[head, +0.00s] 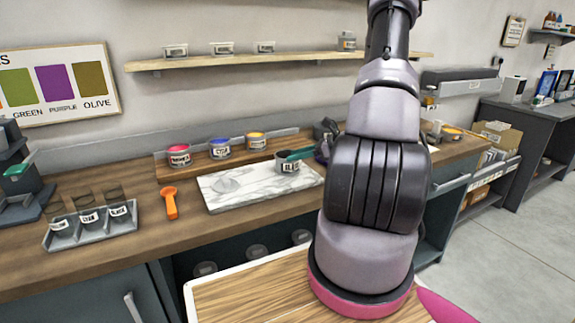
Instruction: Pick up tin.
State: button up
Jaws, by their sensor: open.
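Several ink tins stand on the wooden worktop. A black-labelled tin (289,165) stands at the right end of a white marble slab (245,198). A teal-coloured tool (301,153) lies across or just behind its top; I cannot tell which. My gripper is not in view; my arm rises at the right and runs out of the top of the picture.
A grey tray (92,230) holds labelled cups at the left. Small tins stand on the wall shelf (200,60). A dark object (325,130) sits right of the rack, partly behind my arm. The front worktop is mostly clear.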

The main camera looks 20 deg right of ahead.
jog(key=x, duration=0.3)
jog(key=shift+w+f, duration=0.2)
jog(key=shift+w, duration=0.05)
jog(key=shift+a, duration=0.1)
grip_shut()
jog(key=shift+s, duration=0.1)
dwell(1.0)
